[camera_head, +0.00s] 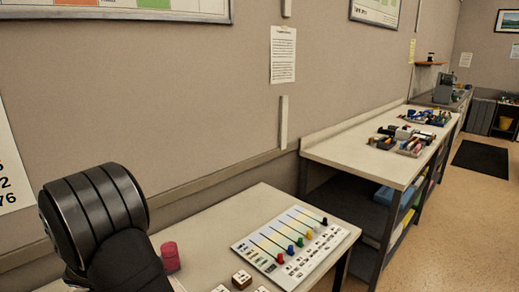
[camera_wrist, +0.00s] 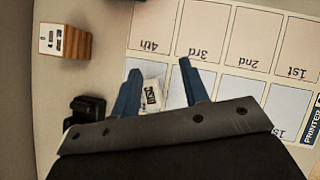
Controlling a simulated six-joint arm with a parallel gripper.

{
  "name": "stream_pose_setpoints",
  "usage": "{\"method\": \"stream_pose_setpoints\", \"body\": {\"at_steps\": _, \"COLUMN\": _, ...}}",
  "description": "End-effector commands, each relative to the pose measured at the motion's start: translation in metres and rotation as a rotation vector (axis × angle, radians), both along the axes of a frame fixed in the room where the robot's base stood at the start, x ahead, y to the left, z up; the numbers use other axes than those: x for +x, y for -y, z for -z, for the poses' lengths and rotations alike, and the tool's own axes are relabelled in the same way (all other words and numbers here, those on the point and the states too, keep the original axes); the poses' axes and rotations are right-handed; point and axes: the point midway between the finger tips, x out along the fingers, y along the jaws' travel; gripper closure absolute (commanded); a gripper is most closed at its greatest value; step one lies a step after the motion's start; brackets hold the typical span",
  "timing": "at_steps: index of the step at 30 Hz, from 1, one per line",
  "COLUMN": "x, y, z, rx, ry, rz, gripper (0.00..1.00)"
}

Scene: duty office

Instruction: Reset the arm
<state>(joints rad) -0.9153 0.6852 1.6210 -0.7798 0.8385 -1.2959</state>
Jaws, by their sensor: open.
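My gripper (camera_wrist: 159,66) shows in the wrist view with its two blue fingers spread apart and nothing held between their tips. A small white piece with dark lettering (camera_wrist: 152,97) lies below and between the fingers; whether they touch it I cannot tell. My dark, ribbed arm link fills the lower left of the camera_head view. My gripper does not show in that view.
The wrist view shows a ranking board (camera_wrist: 240,50) with 1st to 4th cells, a wooden block (camera_wrist: 75,42) and a black object (camera_wrist: 88,108). In the camera_head view, a slider panel (camera_head: 262,244) and red cylinder (camera_head: 170,257) stand on the near table (camera_head: 225,215).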

Motion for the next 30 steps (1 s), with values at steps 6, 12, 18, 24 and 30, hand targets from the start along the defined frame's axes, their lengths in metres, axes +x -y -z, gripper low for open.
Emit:
{"method": "stream_pose_setpoints", "body": {"at_steps": 6, "x": 0.008, "y": 0.038, "z": -0.024, "rx": 0.002, "ry": 0.002, "rz": 0.004, "gripper": 0.59}}
{"method": "stream_pose_setpoints", "body": {"at_steps": 12, "x": 0.015, "y": 0.072, "z": -0.044, "rx": 0.003, "ry": 0.002, "rz": 0.005, "gripper": 0.59}}
{"method": "stream_pose_setpoints", "body": {"at_steps": 18, "x": 0.023, "y": 0.049, "z": -0.05, "rx": -0.001, "ry": -0.004, "rz": -0.059, "gripper": 0.59}}
{"method": "stream_pose_setpoints", "body": {"at_steps": 24, "x": 0.028, "y": 0.009, "z": -0.051, "rx": -0.001, "ry": -0.009, "rz": -0.135, "gripper": 0.59}}
{"method": "stream_pose_setpoints", "body": {"at_steps": 30, "x": 0.031, "y": -0.031, "z": -0.051, "rx": -0.001, "ry": -0.013, "rz": -0.211, "gripper": 0.59}}
